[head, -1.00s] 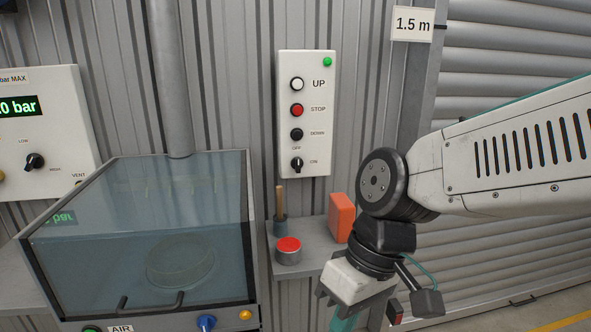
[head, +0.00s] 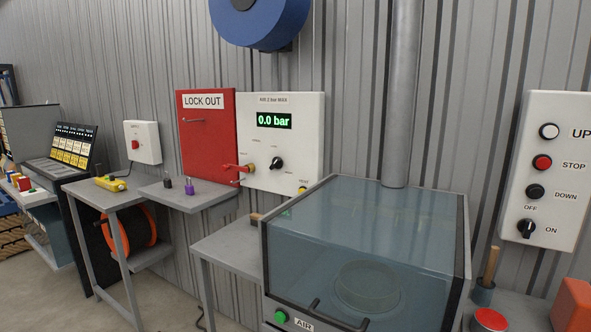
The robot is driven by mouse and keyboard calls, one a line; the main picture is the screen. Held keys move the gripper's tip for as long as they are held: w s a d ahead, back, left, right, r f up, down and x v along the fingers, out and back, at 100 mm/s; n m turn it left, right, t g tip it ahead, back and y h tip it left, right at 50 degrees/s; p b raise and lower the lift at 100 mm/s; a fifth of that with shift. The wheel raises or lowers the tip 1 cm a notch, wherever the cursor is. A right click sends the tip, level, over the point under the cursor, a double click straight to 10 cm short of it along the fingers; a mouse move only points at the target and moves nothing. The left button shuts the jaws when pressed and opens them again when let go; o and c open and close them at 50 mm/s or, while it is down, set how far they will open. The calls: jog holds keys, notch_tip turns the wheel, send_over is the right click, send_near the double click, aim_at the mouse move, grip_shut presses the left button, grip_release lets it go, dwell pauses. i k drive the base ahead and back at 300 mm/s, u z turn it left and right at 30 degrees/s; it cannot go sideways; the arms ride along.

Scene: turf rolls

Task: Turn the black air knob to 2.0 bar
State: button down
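The black air knob (head: 276,163) is on the white air panel (head: 311,135) on the wall, left of centre in the head view. The green display (head: 274,121) above the knob reads 0.0 bar. The panel's heading appears to read AIR 2 bar MAX. My gripper is out of view now.
A clear-lidded cabinet (head: 455,245) stands right of and in front of the panel. A red LOCK OUT box (head: 207,155) hangs to the panel's left above a grey shelf (head: 190,200). A grey table (head: 228,250) stands below the panel.

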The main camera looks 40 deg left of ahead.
aim_at(277, 163)
jog(key=u, duration=0.55)
jog(key=k, duration=0.65)
jog(key=u, duration=1.25)
jog(key=i, duration=0.65)
jog(key=u, duration=0.85)
jog(key=i, duration=1.3)
jog(key=z, duration=1)
jog(key=i, duration=0.55)
jog(key=z, duration=0.7)
